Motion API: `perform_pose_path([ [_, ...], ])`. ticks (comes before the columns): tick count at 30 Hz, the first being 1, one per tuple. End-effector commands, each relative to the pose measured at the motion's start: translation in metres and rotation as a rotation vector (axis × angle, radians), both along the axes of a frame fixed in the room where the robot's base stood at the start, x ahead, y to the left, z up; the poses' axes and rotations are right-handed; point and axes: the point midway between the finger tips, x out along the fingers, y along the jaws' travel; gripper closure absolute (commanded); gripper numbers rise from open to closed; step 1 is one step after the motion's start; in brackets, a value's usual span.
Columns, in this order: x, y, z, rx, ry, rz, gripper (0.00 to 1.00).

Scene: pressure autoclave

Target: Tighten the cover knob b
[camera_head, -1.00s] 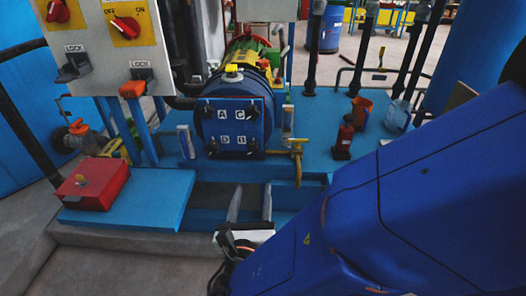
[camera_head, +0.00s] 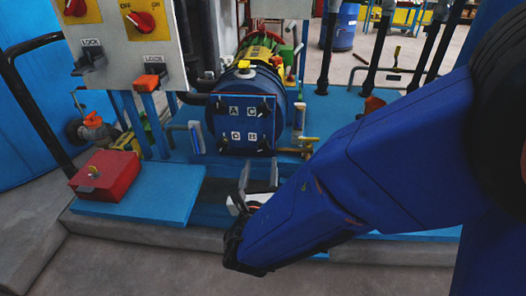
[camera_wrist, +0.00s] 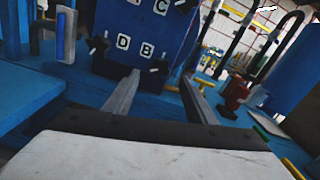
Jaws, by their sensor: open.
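The square blue autoclave cover (camera_head: 243,122) carries the white labels A, C, D and B, with a dark knob near each corner. Cover knob b (camera_head: 266,147) is at the lower right, beside label B. In the wrist view knob b (camera_wrist: 160,67) shows just right of and below its label, between my fingers' lines and beyond their tips. My gripper (camera_head: 258,167) is open and empty, just below the cover in the picture. Its two grey fingers (camera_wrist: 161,76) point at the cover's lower edge and appear apart from the knob.
A yellow valve handle (camera_head: 294,150) juts out at the cover's lower right. A red box (camera_head: 105,177) sits on the blue base at left. A switch panel (camera_head: 120,45) hangs at upper left. A red bottle (camera_wrist: 236,96) stands to the right.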

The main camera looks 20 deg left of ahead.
Motion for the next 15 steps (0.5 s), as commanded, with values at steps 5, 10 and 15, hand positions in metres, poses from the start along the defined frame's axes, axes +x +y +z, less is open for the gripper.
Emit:
perform_pose_path([
  [5, 0.028, 0.006, 0.000, 0.000, 0.000, -0.003, 0.49],
  [10, 0.051, 0.012, 0.000, 0.000, 0.001, -0.002, 0.49],
  [15, 0.067, 0.016, 0.000, 0.001, 0.000, -0.001, 0.49],
])
